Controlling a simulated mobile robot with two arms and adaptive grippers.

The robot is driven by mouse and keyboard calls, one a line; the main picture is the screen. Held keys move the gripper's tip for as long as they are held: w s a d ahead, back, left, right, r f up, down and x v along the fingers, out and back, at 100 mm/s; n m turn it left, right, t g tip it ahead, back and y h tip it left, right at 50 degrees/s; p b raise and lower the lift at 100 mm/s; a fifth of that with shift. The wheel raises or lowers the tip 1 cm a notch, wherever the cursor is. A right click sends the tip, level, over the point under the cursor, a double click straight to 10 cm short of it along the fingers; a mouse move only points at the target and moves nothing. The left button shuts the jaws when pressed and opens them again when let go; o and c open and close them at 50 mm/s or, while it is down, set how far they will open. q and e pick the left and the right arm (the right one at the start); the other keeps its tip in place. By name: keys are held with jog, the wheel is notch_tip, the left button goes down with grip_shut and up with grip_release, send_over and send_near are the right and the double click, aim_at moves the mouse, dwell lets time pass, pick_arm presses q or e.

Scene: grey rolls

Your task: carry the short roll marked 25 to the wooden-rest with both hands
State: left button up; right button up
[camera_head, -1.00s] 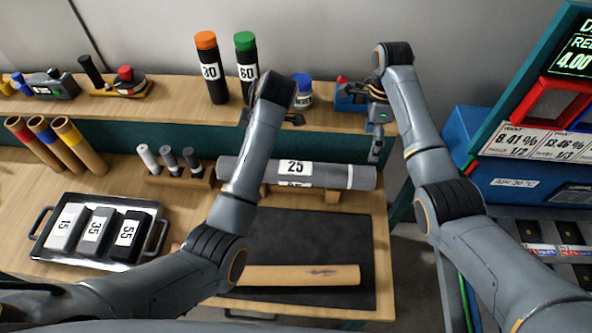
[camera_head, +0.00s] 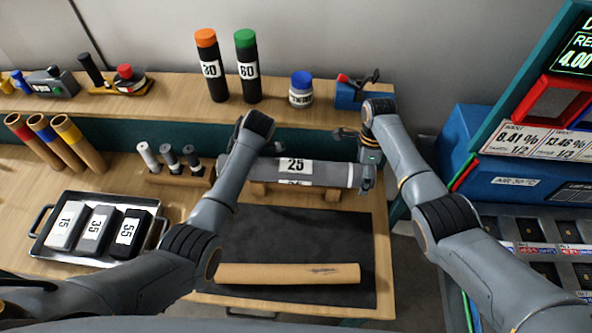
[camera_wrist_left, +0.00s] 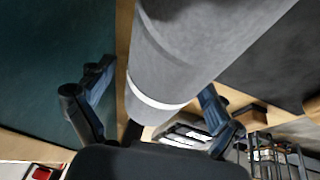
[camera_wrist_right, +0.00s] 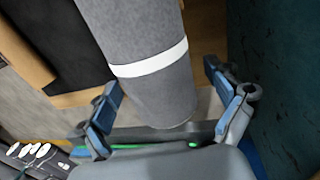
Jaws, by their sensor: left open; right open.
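The grey roll marked 25 (camera_head: 320,173) lies level on a low wooden support (camera_head: 332,196) at the back of the bench. A wood-coloured rounded piece (camera_head: 287,273) lies on the dark mat in front.
The dark mat (camera_head: 300,235) is mostly bare. A tray (camera_head: 62,256) with marked blocks and a stand (camera_head: 165,177) of small cylinders are left. A shelf behind holds upright rolls (camera_head: 210,70) and a jar (camera_head: 301,92). A blue machine (camera_head: 500,175) stands right.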

pick_arm(q)
jog(key=shift+f, duration=0.1)
pick_arm(e)
jog(key=shift+f, duration=0.1)
pick_arm(q)
jog(key=c, duration=1.9)
pick_arm(e)
jog(key=c, duration=1.9)
pick_arm(q)
jog(key=shift+r, duration=0.2)
pick_arm(e)
jog(key=shift+r, duration=0.2)
